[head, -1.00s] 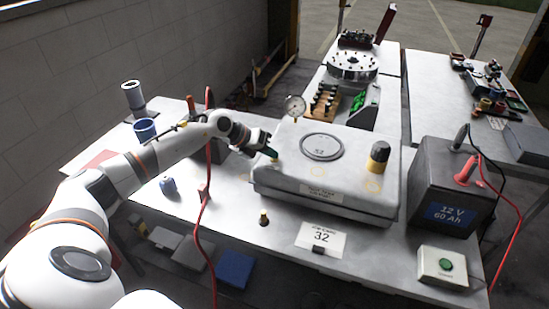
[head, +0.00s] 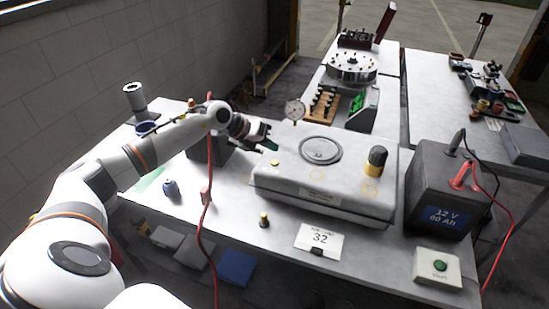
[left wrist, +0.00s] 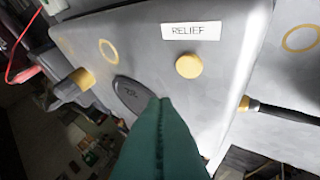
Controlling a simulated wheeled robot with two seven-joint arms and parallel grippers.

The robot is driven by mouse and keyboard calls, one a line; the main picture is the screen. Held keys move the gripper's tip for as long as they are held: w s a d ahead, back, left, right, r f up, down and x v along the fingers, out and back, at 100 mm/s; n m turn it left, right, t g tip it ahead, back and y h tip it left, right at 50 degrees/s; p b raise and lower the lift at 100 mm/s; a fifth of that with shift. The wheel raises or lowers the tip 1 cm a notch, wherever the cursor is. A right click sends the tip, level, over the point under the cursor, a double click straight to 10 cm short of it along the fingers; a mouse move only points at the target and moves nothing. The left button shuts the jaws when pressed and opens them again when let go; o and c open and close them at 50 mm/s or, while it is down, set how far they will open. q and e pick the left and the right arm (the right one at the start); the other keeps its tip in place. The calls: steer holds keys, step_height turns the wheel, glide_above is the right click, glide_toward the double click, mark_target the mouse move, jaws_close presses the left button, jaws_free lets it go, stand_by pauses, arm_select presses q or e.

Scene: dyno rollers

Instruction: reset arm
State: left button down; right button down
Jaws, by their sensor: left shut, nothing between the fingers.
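My left arm reaches in from the left, and my left gripper (head: 269,144) is over the left back part of a grey flat-topped box (head: 300,184). Its green fingers are together with nothing between them. In the left wrist view the closed green fingers (left wrist: 160,112) fill the lower middle. Behind them are a yellow button (left wrist: 188,66), a "RELIEF" label (left wrist: 191,31) and a dark oval disc (left wrist: 138,97). In the head view the fingertips are just above and apart from a small yellow button (head: 275,162). My right gripper is not in view.
A dial gauge (head: 294,111) stands behind the box, and a black-and-yellow knob (head: 376,158) rises at its right. A battery (head: 440,190) stands at right. A red cable (head: 208,205) hangs near my arm. A "32" card (head: 320,240) lies in front.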

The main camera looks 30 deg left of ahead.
arm_select(q)
step_height(320, 180, up, 2)
steer(key=shift+r+p, duration=0.2)
steer(key=shift+p, duration=0.35)
steer(key=shift+f, duration=0.1)
